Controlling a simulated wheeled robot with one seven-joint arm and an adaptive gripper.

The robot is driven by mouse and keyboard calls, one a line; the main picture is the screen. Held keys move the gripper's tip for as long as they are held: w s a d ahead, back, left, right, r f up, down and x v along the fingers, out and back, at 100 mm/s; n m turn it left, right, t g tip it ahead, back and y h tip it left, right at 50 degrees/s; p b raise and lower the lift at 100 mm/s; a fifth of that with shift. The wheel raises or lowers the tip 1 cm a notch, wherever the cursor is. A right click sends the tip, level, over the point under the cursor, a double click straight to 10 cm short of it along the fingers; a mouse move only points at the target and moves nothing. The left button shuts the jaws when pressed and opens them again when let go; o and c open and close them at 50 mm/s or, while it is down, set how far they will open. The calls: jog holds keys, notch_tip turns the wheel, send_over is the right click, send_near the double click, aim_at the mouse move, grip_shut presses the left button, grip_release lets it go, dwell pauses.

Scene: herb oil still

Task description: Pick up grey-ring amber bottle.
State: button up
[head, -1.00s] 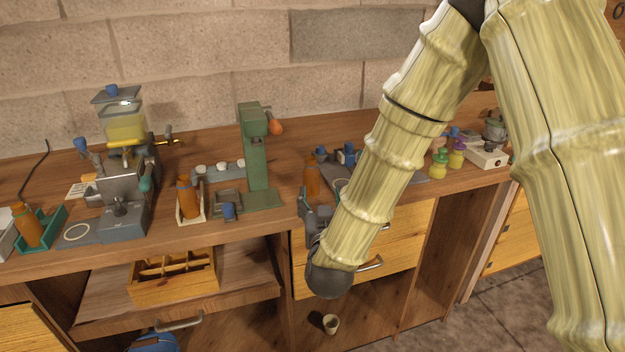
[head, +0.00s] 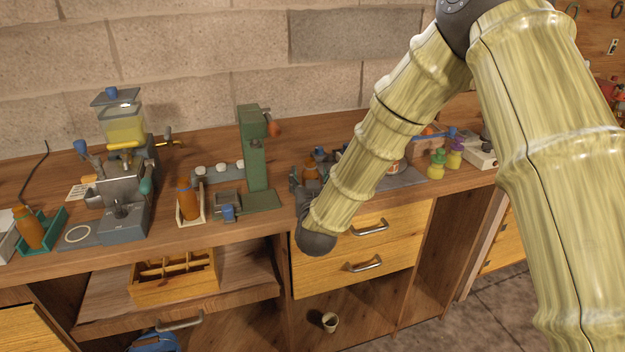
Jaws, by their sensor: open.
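Several amber bottles stand on the wooden bench in the head view. One amber bottle (head: 311,173) stands right behind my gripper, partly hidden by it. Another amber bottle (head: 188,198) stands in a small pale tray, and another amber bottle (head: 29,227) leans in a teal tray at the far left. The ring colours are too small to tell, so I cannot say which is the grey-ring one. My gripper (head: 298,183) is open at the bench's front edge, close in front of the nearest bottle. Whether its fingers touch or surround that bottle is hidden.
A green press (head: 255,160) stands left of my gripper. A metal still (head: 124,180) with a yellow vessel is farther left. Yellow-green and purple-capped bottles (head: 437,165) stand to the right, beyond my arm. Drawers (head: 360,245) lie below the bench edge.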

jog(key=c, duration=1.1)
jog(key=shift+c, duration=0.2)
